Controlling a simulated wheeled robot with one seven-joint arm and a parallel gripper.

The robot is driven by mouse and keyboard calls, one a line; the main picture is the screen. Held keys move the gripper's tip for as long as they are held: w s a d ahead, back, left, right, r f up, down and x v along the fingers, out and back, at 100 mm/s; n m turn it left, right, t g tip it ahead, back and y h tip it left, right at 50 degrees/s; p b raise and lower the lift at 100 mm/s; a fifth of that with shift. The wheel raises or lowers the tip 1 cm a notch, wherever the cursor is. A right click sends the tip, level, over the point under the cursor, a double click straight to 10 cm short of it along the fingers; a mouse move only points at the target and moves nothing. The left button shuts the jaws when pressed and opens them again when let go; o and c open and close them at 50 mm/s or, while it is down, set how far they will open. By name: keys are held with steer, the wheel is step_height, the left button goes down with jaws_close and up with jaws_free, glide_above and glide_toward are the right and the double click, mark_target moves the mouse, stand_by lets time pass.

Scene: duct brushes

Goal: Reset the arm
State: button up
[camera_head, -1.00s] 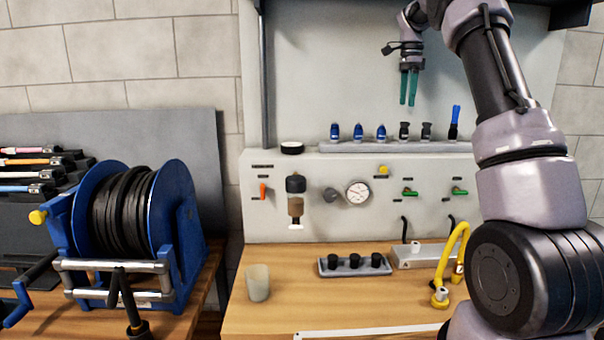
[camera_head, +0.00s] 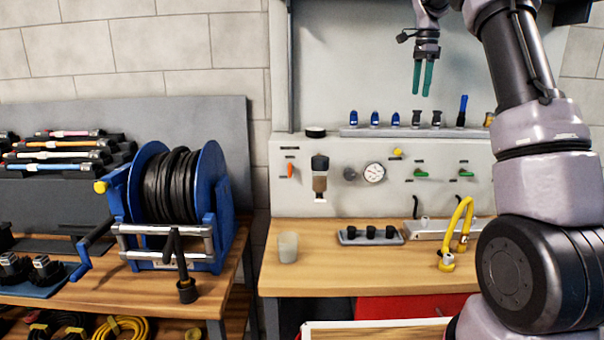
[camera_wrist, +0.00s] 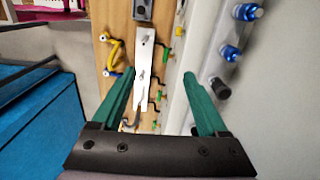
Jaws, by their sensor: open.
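My gripper (camera_head: 423,78) hangs with its green fingers pointing down in front of the pale back panel, above the shelf with the row of fittings. It is open and empty. In the wrist view my gripper (camera_wrist: 160,90) shows two green fingers spread apart with nothing between them. My arm rises along the right side of the head view.
A shelf (camera_head: 395,132) carries several blue and black fittings below my gripper. The workbench (camera_head: 330,278) holds a cup (camera_head: 288,247), a tray of black parts (camera_head: 370,238) and a yellow hose (camera_head: 458,222). A blue hose reel (camera_head: 213,185) stands left.

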steer(key=s+a+r+n+t+y, duration=0.1)
steer(key=s+a+r+n+t, duration=0.2)
steer(key=s, duration=0.7)
steer(key=s+a+r+n+y, duration=0.1)
steer(key=s+a+r+n, duration=0.25)
steer(key=s, duration=0.65)
steer(key=s+a+f+n+t, duration=0.2)
steer(key=s+f+n, duration=0.1)
steer(key=s, duration=0.6)
steer(key=s+a+f+n+t, duration=0.2)
steer(key=s+f, duration=0.4)
steer(key=s, duration=0.3)
steer(key=shift+s+a+n, duration=0.15)
steer(key=shift+a+n, duration=0.4)
steer(key=shift+n, duration=0.5)
